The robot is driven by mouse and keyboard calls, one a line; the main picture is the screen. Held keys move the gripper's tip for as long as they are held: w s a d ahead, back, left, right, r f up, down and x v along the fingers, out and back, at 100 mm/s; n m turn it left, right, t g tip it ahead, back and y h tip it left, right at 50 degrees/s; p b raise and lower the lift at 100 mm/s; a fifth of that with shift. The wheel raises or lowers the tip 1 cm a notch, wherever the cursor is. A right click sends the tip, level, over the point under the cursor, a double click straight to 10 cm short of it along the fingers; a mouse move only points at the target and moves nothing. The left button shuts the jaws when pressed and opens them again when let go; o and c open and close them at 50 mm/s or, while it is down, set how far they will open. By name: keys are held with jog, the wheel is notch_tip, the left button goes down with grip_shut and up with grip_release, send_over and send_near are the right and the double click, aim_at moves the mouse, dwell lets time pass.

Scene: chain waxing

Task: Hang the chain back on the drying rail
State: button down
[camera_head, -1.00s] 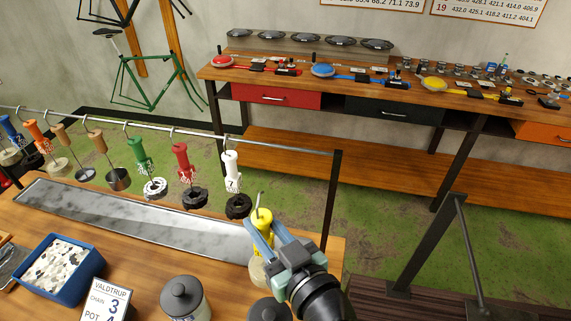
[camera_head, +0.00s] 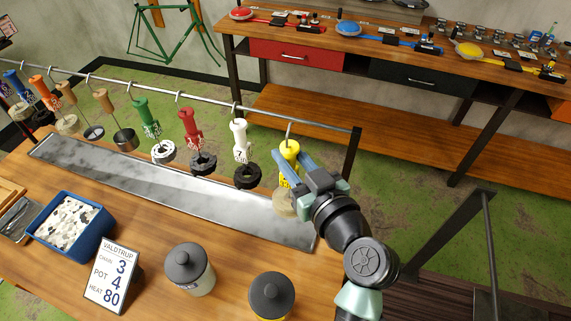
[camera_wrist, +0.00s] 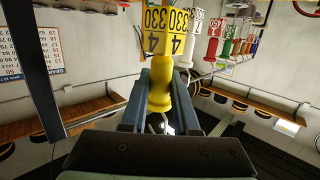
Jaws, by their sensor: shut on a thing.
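The yellow chain holder (camera_head: 290,151) is in my gripper (camera_head: 291,170), which is shut on it at the right part of the drying rail (camera_head: 205,104). Its metal hook (camera_head: 289,130) points up and overlaps the rail in the head view; I cannot tell whether it bears on it. A pale coiled chain (camera_head: 284,205) hangs below, partly hidden by my gripper. In the wrist view, the yellow handle (camera_wrist: 160,88) with a tag marked 330 and 4 stands between the fingers (camera_wrist: 161,112).
A white holder (camera_head: 239,137) and a red holder (camera_head: 190,124) hang to the left, with several others beyond. The rail's end post (camera_head: 352,153) is right of my gripper. A metal drip tray (camera_head: 160,196), lidded pots (camera_head: 190,268) and a sign (camera_head: 113,276) are below.

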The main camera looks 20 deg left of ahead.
jog(key=shift+w+f+b, duration=0.3)
jog(key=shift+w+b, duration=0.1)
jog(key=shift+w, duration=0.4)
jog(key=shift+w+f+b, duration=0.35)
jog(key=shift+w+b, duration=0.05)
jog(key=shift+w, duration=0.4)
jog(key=shift+w+f+b, duration=0.3)
jog(key=shift+w+b, duration=0.1)
jog(key=shift+w, duration=0.4)
jog(key=shift+c, duration=1.6)
grip_release()
jog(key=shift+f, duration=0.15)
